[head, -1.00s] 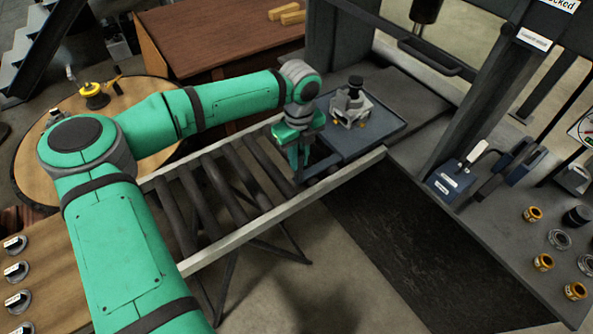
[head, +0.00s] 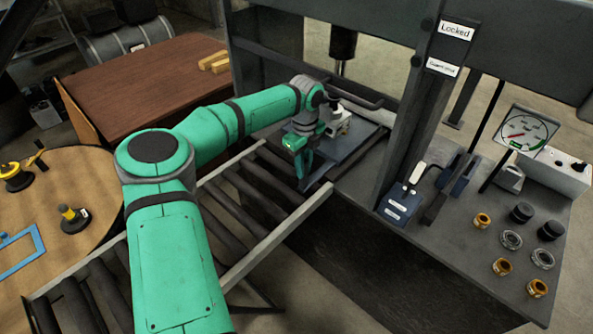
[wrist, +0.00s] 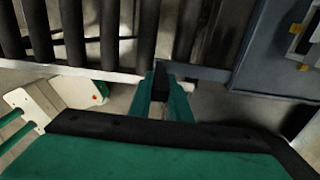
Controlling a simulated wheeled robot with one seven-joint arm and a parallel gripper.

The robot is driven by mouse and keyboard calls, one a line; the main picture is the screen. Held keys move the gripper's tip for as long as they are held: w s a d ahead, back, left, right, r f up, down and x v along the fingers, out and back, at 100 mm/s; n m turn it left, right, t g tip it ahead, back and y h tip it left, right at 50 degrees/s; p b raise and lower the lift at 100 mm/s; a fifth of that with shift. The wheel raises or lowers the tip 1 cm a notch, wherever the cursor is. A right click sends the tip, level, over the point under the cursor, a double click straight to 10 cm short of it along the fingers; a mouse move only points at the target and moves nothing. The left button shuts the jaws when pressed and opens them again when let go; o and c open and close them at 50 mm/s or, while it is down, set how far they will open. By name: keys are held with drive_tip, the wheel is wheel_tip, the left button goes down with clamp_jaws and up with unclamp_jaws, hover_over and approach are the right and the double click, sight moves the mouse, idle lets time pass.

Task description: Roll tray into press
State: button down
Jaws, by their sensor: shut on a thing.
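The flat blue-grey tray (head: 352,150) lies at the press end of the roller conveyor (head: 262,188), mostly over the press bed between the frame posts. A pale metal part with a dark top (head: 337,122) stands on the tray, partly hidden by my wrist. My gripper (head: 303,178) points down at the tray's near left edge, shut on its dark handle. In the wrist view my gripper (wrist: 164,85) closes around a dark handle bar, and the tray (wrist: 262,75) shows at the right.
The press ram (head: 343,40) hangs above and behind the tray. A dark bar handle (head: 355,95) crosses just above it. A thick post (head: 415,120) with a "Locked" sign (head: 456,30) stands to the right. Rings, caps and a gauge (head: 523,132) occupy the right-hand bench.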

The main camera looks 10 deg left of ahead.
drive_tip(key=shift+w+d+r, duration=0.1)
drive_tip(key=shift+w+d, duration=0.1)
drive_tip(key=shift+w, duration=0.8)
drive_tip(key=c, duration=1.6)
unclamp_jaws()
drive_tip(key=shift+w+d, duration=0.15)
drive_tip(key=shift+c, duration=0.2)
drive_tip(key=shift+d, duration=0.1)
wheel_tip(320, 180, up, 7)
drive_tip(key=shift+r, duration=0.2)
